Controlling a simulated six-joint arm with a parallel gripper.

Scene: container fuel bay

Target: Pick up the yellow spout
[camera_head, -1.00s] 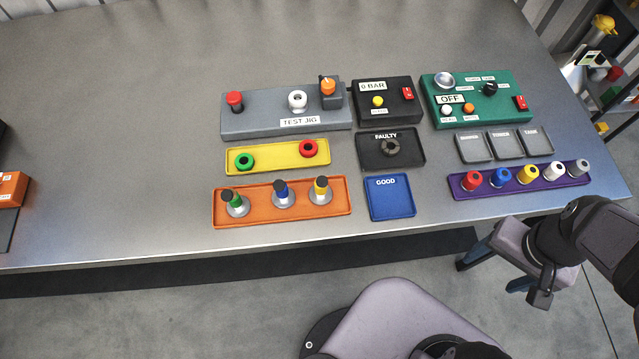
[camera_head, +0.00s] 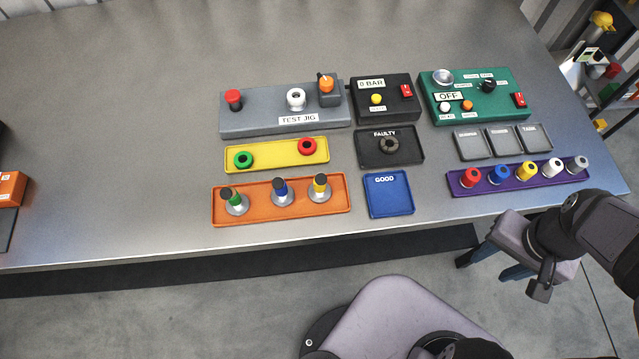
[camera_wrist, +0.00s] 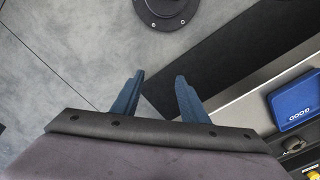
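Two kinds of pieces have yellow on them. A yellow cylindrical piece (camera_head: 526,170) stands in the purple tray (camera_head: 457,190), between a blue piece (camera_head: 499,176) and a white piece (camera_head: 553,168). A black-topped piece with a yellow collar (camera_head: 320,188) stands in the orange tray (camera_head: 340,210), right of similar blue and green ones. The frames do not settle which is the spout. My gripper (camera_head: 482,270) is open and empty, in front of the table's front edge and below the purple tray in the picture. Its two blue fingers stand apart in the wrist view (camera_wrist: 159,78).
The blue GOOD tray (camera_head: 389,207) is empty; it also shows in the wrist view (camera_wrist: 294,101). The black FAULTY tray (camera_head: 411,155) holds a dark ring. The yellow tray (camera_head: 275,158) holds green and red rings. Control boxes stand behind. The table's left half is mostly clear.

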